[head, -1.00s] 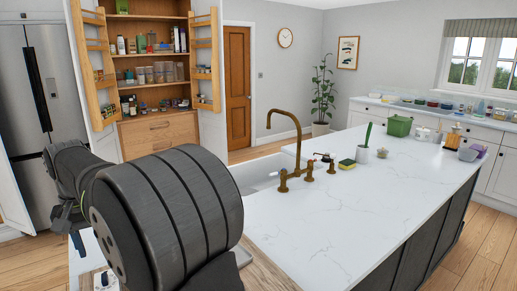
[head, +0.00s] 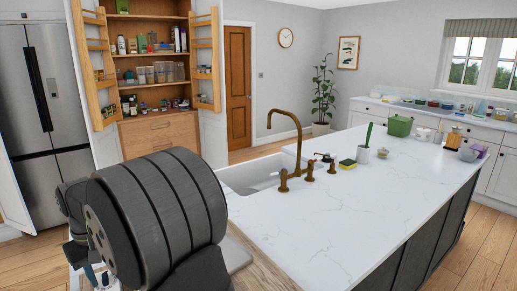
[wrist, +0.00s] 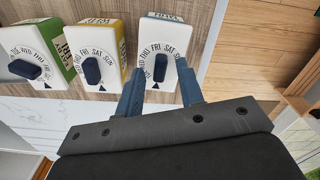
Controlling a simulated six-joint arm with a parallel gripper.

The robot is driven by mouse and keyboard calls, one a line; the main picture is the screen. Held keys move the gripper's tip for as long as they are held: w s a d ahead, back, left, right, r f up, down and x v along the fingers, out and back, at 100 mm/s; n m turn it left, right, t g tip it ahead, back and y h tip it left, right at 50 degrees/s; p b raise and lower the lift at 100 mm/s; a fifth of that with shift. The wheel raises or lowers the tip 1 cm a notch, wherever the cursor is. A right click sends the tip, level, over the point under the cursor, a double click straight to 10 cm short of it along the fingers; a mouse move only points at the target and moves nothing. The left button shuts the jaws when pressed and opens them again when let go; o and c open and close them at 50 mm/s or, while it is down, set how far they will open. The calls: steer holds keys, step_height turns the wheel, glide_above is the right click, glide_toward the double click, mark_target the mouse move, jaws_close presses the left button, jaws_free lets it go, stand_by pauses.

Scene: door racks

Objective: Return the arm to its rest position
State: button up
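My gripper (wrist: 160,68) shows in the wrist view with its two blue fingers spread apart. The gripper is open and I see nothing held in it. Past the fingertips is a white box with a dark blue dial (wrist: 173,38) and weekday lettering. The fingertips overlap its lower part in the picture; I cannot tell whether they touch it. In the head view my dark, banded arm fills the lower left and the fingers cannot be made out.
A yellow-sided dial box (wrist: 99,38) and a green-sided one (wrist: 30,40) stand to the left on a wooden surface. In the head view, the white island counter (head: 330,215) is largely clear, with a brass tap (head: 297,130) and a sink (head: 250,174). An open pantry (head: 150,30) stands behind.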

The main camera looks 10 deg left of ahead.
step_height(320, 180, up, 17)
steer(key=shift+n+t+h, duration=0.6)
steer(key=shift+n+h, duration=0.3)
steer(key=shift+s+a+f, duration=0.15)
steer(key=shift+f, duration=0.9)
steer(key=shift+s+a+f, duration=0.1)
steer(key=shift+a+f, duration=0.05)
steer(key=shift+f, duration=0.9)
